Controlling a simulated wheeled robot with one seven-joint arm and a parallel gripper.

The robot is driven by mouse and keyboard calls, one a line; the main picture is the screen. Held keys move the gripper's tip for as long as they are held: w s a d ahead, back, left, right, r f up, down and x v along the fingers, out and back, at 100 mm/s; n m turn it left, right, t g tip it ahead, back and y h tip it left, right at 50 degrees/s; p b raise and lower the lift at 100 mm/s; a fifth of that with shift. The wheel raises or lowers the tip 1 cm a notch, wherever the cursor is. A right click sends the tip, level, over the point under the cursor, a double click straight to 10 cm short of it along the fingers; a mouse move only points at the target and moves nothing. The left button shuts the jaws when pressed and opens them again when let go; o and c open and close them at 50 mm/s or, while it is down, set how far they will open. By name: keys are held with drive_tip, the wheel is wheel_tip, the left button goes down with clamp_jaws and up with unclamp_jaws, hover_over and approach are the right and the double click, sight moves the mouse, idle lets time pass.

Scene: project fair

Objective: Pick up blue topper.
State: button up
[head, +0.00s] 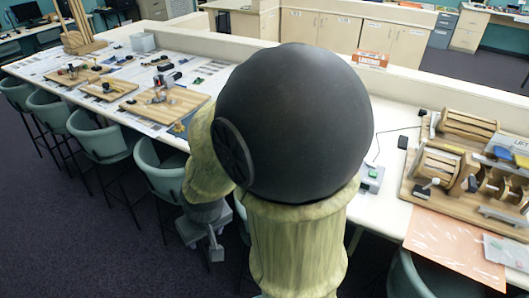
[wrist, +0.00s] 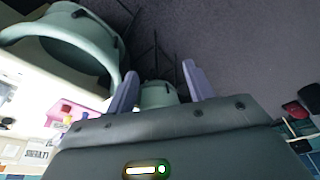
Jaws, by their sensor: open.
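I cannot tell for sure which thing is the blue topper. My gripper (head: 215,250) hangs beside the table's front edge, among the chairs and far left of those blue pieces. In the wrist view my gripper (wrist: 160,70) has its two lilac fingers apart with nothing held between them. My arm hides the middle of the table in the head view.
The long white table (head: 395,170) holds wooden boards (head: 165,104) at the left and the wooden machine (head: 440,205) at the right. Green chairs (head: 100,140) line its front. One chair (wrist: 75,45) is close in the wrist view. A low partition (head: 430,90) runs behind.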

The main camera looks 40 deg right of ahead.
drive_tip(key=w+d+f+m+t+h+b, duration=0.25)
drive_tip(key=w+d+f, duration=0.25)
drive_tip(key=w, duration=0.3)
drive_tip(key=w+d+f+m+t+h+b, duration=0.1)
drive_tip(key=w+d+f+m+t+h, duration=0.1)
drive_tip(key=w+d+f+m, duration=0.45)
drive_tip(key=w+d+f+m+t+h+b, duration=0.1)
drive_tip(key=w+d+m+h+b, duration=0.1)
drive_tip(key=d+h, duration=0.7)
drive_tip(key=b+x, duration=0.1)
drive_tip(key=x, duration=0.3)
drive_tip(key=shift+d+r, duration=0.3)
drive_tip(key=shift+d, duration=0.15)
drive_tip(key=shift+t, duration=0.25)
drive_tip(key=p+x, duration=0.2)
drive_tip(key=x, duration=1)
drive_tip(key=shift+d+p, duration=0.1)
drive_tip(key=shift+p, duration=0.25)
